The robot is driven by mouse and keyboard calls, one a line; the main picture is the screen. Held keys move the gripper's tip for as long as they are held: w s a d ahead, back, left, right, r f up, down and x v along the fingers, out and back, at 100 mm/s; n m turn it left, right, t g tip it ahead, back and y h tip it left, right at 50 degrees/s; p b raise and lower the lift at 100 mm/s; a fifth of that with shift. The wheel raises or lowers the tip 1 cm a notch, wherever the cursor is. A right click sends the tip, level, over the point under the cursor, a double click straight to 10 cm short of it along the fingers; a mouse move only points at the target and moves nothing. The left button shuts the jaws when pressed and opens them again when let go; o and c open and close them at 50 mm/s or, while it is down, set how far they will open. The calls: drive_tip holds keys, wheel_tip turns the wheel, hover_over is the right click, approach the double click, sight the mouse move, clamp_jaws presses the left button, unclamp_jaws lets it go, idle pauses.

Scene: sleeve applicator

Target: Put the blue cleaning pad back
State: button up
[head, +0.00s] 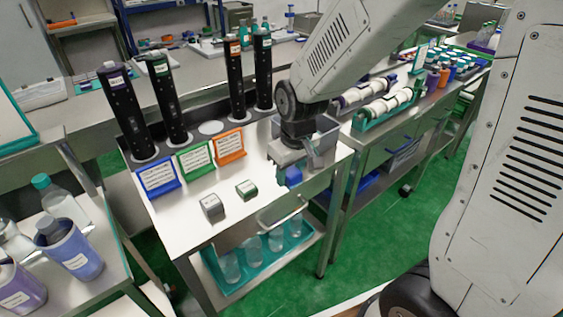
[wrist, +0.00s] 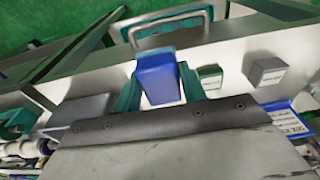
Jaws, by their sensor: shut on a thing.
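My gripper (head: 289,168) points down over the right front part of the white-topped bench (head: 180,215). It is shut on the blue cleaning pad (head: 294,176), which shows below the jaws. In the wrist view the blue pad (wrist: 158,80) sits between two teal fingers. A green-sided pad or block (head: 246,189) and a grey block (head: 212,207) stand on the bench to the left of my gripper. Both also show in the wrist view, the green one (wrist: 210,77) nearer the held pad than the grey one (wrist: 268,72). I cannot tell the held pad's exact height above the bench.
Blue (head: 158,177), green (head: 195,159) and orange (head: 229,146) label stands line the bench behind the blocks, before several tall black tubes. A grey open bin (head: 324,145) is right beside my gripper. Clear bottles (head: 252,246) stand on the lower shelf.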

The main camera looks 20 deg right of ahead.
drive_tip(key=w+d, duration=0.1)
drive_tip(key=w, duration=0.5)
drive_tip(key=w+d+f, duration=0.1)
drive_tip(key=w, duration=0.2)
drive_tip(key=shift+w+d, duration=0.2)
drive_tip(key=shift+d, duration=0.15)
drive_tip(key=shift+f, duration=1.7)
drive_tip(key=shift+f, duration=0.15)
drive_tip(key=o, duration=0.9)
drive_tip(key=shift+o, duration=0.2)
